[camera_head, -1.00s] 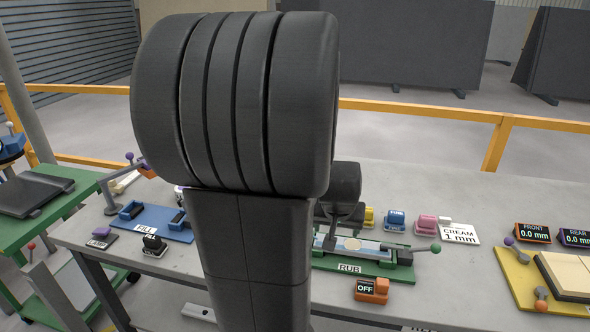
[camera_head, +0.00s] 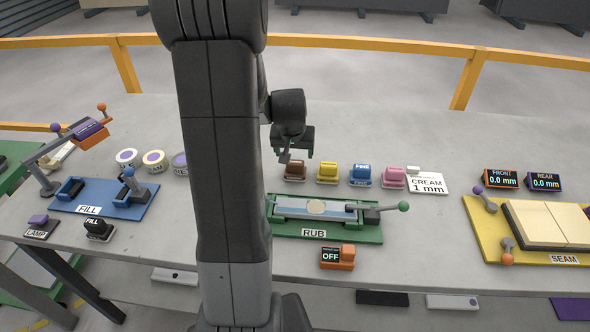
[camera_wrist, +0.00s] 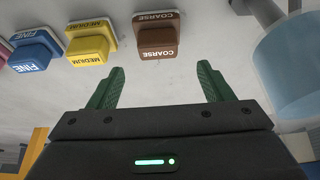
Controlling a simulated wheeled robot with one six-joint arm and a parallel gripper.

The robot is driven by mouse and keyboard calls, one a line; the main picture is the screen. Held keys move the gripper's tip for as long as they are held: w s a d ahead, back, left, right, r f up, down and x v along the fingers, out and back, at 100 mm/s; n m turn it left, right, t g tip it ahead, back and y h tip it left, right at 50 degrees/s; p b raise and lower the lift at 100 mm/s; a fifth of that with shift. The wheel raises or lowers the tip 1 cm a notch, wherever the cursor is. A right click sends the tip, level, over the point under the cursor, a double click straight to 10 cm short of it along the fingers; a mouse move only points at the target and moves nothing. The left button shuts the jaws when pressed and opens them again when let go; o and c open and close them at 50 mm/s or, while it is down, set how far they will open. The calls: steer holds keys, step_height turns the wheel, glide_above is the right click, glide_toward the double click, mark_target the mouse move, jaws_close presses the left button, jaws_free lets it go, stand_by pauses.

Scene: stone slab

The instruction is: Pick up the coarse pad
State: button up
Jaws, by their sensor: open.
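The coarse pad is a brown block on a brown base labelled COARSE. In the wrist view the coarse pad (camera_wrist: 157,40) lies just beyond my fingertips, roughly centred between them. In the head view the coarse pad (camera_head: 295,171) stands at the left end of a row of pads, partly close under my gripper (camera_head: 292,155). In the wrist view my gripper (camera_wrist: 160,78) is open, with two green fingers apart and nothing between them.
The yellow medium pad (camera_head: 328,173), blue fine pad (camera_head: 360,175) and a pink pad (camera_head: 393,177) stand to the right. The green RUB fixture (camera_head: 345,234) lies in front. Round tins (camera_head: 154,161) stand to the left. A pale blue cylinder (camera_wrist: 288,75) is near the right finger.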

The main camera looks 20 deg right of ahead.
mark_target(295, 162)
steer(key=shift+s+p+x, duration=0.15)
steer(key=shift+p+x, duration=0.15)
steer(key=shift+x, duration=1)
steer(key=shift+s+p+x, duration=0.15)
steer(key=shift+p+x, duration=0.15)
steer(key=shift+x, duration=1.8)
steer(key=shift+a, duration=0.1)
steer(key=c, duration=1.1)
steer(key=shift+r, duration=0.1)
step_height(295, 162, up, 10)
steer(key=shift+f+b, duration=0.1)
steer(key=shift+b, duration=0.4)
